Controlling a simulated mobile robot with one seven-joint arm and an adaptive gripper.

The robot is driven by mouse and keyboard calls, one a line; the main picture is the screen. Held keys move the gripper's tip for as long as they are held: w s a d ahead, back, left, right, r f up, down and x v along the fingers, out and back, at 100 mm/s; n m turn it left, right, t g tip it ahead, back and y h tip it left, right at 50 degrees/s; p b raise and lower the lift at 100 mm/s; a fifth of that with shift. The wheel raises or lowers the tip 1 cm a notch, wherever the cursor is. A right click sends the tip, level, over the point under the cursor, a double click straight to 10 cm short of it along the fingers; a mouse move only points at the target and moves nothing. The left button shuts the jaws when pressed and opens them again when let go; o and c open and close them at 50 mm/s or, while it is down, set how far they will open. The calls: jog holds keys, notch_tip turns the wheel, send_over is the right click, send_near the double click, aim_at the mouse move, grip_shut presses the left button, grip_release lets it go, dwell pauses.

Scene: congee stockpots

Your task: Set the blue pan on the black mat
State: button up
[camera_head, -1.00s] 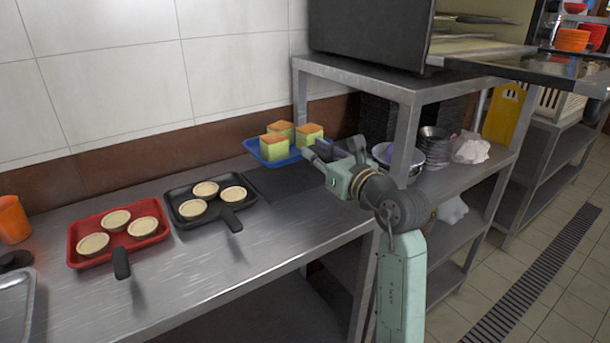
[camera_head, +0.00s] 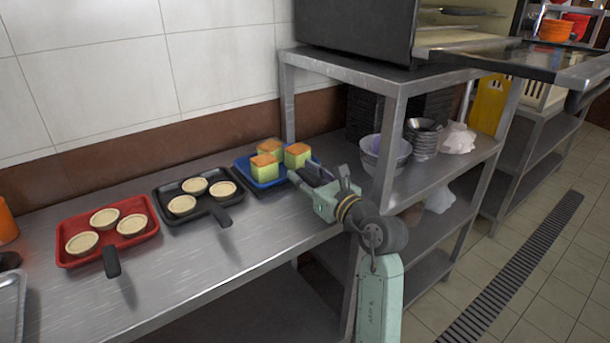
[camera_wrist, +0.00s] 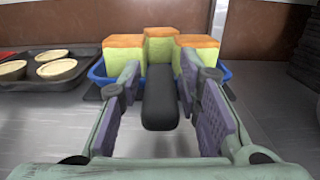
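The blue pan (camera_head: 242,167) holds three green-and-orange cake cubes and sits level at the far right of the counter. The black mat (camera_head: 285,190) is mostly hidden under it, with a dark edge showing at the front right. I cannot tell whether the pan rests fully on it. My gripper (camera_head: 306,176) is at the pan's handle side. In the wrist view, the pan's black handle (camera_wrist: 160,98) lies between my gripper's (camera_wrist: 160,80) spread fingers, with gaps on both sides. The pan's blue rim (camera_wrist: 224,72) shows beyond the fingers.
A black pan (camera_head: 160,201) and a red pan (camera_head: 66,243), each with three pale tarts, stand to the left. A steel shelf (camera_head: 400,86) with bowls (camera_head: 384,158) rises close to the right of the arm. The front of the counter is clear.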

jog(key=shift+o, duration=0.6)
jog(key=shift+s+d, duration=0.1)
jog(key=b+v, duration=0.2)
jog(key=v, duration=0.8)
jog(key=shift+s+d+b, duration=0.1)
jog(key=shift+b, duration=0.3)
jog(key=shift+s+d, duration=0.35)
jog(key=shift+s, duration=0.3)
